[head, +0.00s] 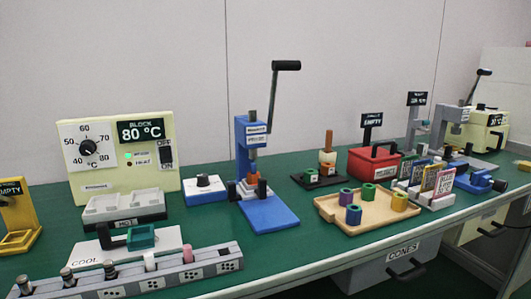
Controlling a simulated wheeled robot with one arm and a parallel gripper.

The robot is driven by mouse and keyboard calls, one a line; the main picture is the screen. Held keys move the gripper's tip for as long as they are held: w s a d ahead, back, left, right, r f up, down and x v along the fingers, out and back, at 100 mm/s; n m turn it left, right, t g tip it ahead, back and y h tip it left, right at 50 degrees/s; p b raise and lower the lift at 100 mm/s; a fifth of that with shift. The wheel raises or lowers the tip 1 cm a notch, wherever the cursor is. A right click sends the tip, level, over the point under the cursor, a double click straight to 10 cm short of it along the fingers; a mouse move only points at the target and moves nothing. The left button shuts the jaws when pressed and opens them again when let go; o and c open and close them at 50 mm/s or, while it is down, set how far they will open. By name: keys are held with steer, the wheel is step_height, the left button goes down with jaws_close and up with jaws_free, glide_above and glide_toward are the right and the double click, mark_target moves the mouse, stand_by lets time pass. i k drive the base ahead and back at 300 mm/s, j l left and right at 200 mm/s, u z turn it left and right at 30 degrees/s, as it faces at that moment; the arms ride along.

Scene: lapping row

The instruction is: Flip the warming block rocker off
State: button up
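The warming block unit (100,185) is a cream box at the left of the green bench in the head view. Its front has a black dial (87,148) with numbers around it and a black display (141,130) reading "BLOCK 80 °C". The dark rocker (166,152) is at the right of the front panel; it is too small to tell which side is pressed. A small green light (129,156) shows left of the rocker. My gripper is not in view.
A grey block tray (124,206) stands before the unit, with a "COOL" plate (165,252) and a long rack (190,275) nearer. A blue lever press (270,219) and a small blue knob box (204,188) stand to the right. A wooden tray (340,222) lies further right.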

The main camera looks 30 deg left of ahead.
mark_target(165, 153)
steer(key=u, duration=1.85)
